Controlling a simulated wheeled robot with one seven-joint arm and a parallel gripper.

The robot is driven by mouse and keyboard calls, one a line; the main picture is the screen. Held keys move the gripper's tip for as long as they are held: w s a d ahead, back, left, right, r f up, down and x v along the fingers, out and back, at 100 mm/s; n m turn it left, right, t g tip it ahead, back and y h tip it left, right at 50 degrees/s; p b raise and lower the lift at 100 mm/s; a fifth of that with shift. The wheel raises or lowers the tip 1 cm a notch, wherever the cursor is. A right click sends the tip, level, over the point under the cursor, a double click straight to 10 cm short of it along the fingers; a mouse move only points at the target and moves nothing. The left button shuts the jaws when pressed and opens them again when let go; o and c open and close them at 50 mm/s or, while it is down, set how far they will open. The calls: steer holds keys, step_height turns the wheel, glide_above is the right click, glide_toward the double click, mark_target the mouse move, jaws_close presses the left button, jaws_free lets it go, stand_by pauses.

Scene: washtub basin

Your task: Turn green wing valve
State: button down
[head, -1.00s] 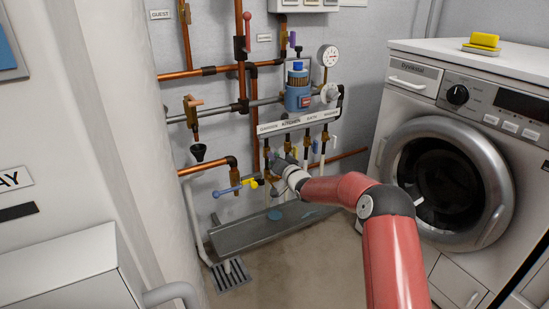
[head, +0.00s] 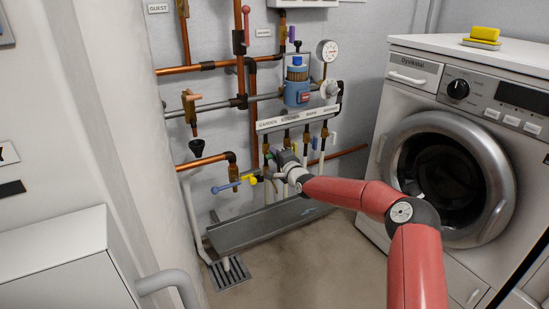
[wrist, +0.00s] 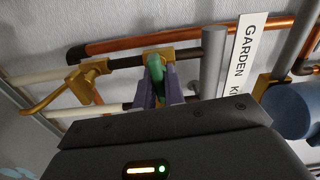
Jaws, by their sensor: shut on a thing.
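The green wing valve (wrist: 156,70) shows in the wrist view on a brass fitting, on a pipe near the GARDEN label (wrist: 240,50). My gripper (wrist: 158,82) is shut on it, with one dark finger on each side of the green wing. The fingers hide part of the valve. In the head view, my gripper (head: 274,161) is at the pipes below the left end of the labelled manifold strip (head: 298,120). There the gripper and wrist largely hide the green valve.
A blue lever (head: 226,189) and a yellow handle (head: 249,178) are just left of my gripper. A metal trough (head: 240,232) lies below. A washing machine (head: 400,75) stands at right. Bare floor (head: 320,265) is in front of the trough.

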steer(key=shift+m, duration=0.6)
steer(key=c, duration=1.5)
jaws_free()
steer(key=shift+d, duration=0.1)
steer(key=v, duration=0.7)
steer(key=shift+s+d, duration=0.15)
steer(key=shift+s, duration=0.2)
